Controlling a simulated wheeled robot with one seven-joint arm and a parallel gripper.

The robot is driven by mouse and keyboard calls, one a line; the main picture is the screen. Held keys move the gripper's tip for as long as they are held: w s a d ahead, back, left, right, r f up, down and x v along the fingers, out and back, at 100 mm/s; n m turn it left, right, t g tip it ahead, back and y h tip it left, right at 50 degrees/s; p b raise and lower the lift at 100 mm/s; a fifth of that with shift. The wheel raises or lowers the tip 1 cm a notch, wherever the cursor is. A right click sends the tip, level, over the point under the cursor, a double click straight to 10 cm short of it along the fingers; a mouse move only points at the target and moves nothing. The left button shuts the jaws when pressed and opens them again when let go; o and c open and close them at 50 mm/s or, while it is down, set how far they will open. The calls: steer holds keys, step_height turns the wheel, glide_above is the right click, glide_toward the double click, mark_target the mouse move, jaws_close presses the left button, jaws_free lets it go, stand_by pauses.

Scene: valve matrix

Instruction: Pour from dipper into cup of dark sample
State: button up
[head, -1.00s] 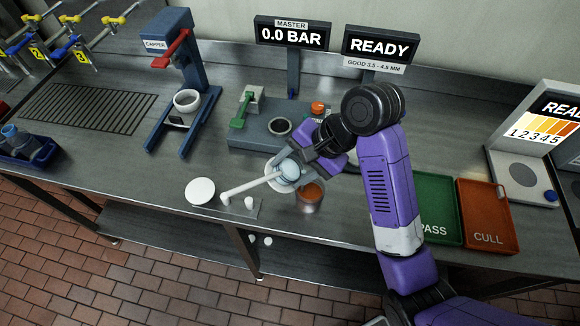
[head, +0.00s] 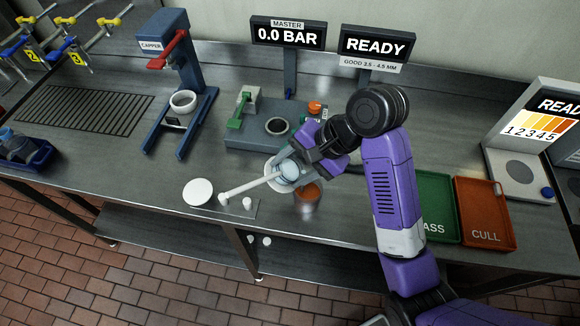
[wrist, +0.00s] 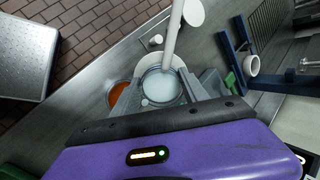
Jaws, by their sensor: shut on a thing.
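My gripper (head: 296,165) is shut on the dipper, gripping it at its round bowl end. The dipper (wrist: 161,86) shows in the wrist view as a round vessel with pale bluish content and a long white handle pointing away. In the head view its handle (head: 250,189) runs left and down from the bowl. A metal cup with orange-brown content (head: 308,194) stands on the bench just right of the dipper; in the wrist view it (wrist: 118,93) shows at left, partly hidden by my gripper. A white round dish (head: 269,184) shows behind and below the dipper bowl, mostly hidden.
A white disc (head: 198,192) and a small white peg (head: 247,203) lie near the front edge. The capper (head: 180,85) holds a white cup (head: 184,102). A grey fixture (head: 252,125) stands behind the dipper. Green (head: 437,180) and red (head: 484,200) trays are right of my arm.

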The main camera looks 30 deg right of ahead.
steer(key=shift+s+d+r+t+y, duration=0.15)
steer(key=shift+s+d+t+y, duration=0.15)
steer(key=shift+d+y, duration=0.1)
stand_by(1.4)
